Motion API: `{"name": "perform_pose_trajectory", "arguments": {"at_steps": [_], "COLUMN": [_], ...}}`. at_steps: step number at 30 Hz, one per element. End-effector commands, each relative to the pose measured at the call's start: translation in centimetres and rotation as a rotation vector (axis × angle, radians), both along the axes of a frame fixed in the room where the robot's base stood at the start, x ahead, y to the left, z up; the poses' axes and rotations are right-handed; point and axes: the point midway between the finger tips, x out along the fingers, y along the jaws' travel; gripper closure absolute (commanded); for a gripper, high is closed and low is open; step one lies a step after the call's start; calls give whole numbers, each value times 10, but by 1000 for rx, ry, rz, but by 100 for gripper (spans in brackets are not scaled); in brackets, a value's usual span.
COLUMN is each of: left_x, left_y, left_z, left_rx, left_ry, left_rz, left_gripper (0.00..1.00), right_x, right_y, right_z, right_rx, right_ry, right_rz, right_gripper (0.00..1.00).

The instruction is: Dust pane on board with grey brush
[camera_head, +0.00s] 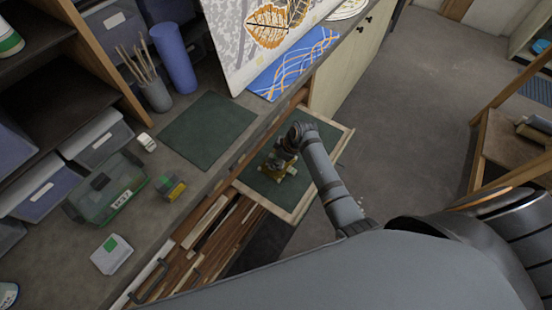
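A pull-out board (322,178) with a pale wooden rim and a dark green surface juts out from the bench front. My arm comes in from the right, and its gripper (277,170) is low over the board's middle. The gripper is small and dark, with brass-coloured parts around it. I cannot tell whether its fingers are open or shut, or whether they hold a brush. No pane stands out clearly on the board, and no grey brush can be made out. My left gripper is not in view.
The bench holds a dark green mat (208,130), a brush pot (156,97), a blue roll (174,58), a green box (108,188) and a small white box (111,254). A leaf-patterned panel (262,30) leans behind a blue patterned sheet (293,65). An open drawer (215,240) lies beside the board.

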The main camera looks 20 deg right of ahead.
Motion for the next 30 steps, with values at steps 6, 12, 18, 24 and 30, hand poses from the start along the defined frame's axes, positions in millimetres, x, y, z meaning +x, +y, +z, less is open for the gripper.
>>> {"name": "perform_pose_trajectory", "arguments": {"at_steps": [6,12,18,24,30], "left_x": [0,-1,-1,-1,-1], "left_y": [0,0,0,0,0], "left_z": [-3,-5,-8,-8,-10], "left_rx": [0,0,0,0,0], "left_ry": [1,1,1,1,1], "left_rz": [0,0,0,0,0], "left_gripper": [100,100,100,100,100], "right_x": [0,0,0,3,14], "right_y": [0,0,0,-3,-19], "right_z": [-5,-9,-13,-12,-12], "right_rx": [0,0,0,-1,-2], "right_ry": [0,0,0,-1,-1], "right_rz": [0,0,0,1,0], "right_gripper": [84,84,84,84,84]}}
